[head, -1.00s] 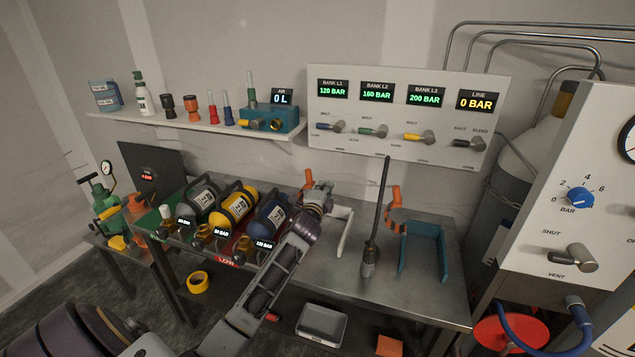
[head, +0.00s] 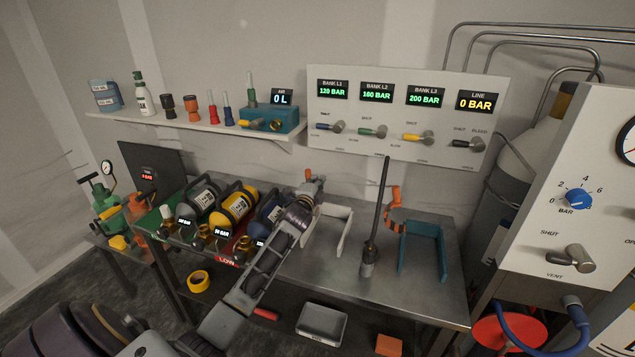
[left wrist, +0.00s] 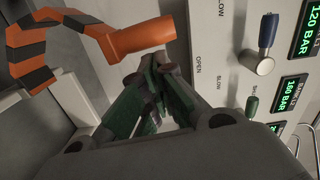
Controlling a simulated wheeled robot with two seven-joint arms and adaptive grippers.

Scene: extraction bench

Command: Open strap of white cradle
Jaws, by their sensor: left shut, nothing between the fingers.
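The white cradle (head: 340,236) stands on the bench, its left part hidden behind my left arm. Its strap's orange handle (head: 308,174) shows just above my left gripper (head: 317,187). In the left wrist view the orange-and-black strap (left wrist: 30,50) curves up at the left, and its orange handle (left wrist: 140,38) points toward the upper middle. My left gripper (left wrist: 153,105) is shut and empty, with its dark green fingertips just below the handle. I cannot tell whether they touch. My right gripper is not in view.
A blue cradle (head: 424,250) with its own raised striped strap (head: 395,208) stands to the right. A tall dark rod (head: 378,205) rises between the cradles. Several cylinders lie in the rack at left. The valve panel (head: 350,150) hangs behind. The right bench front is clear.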

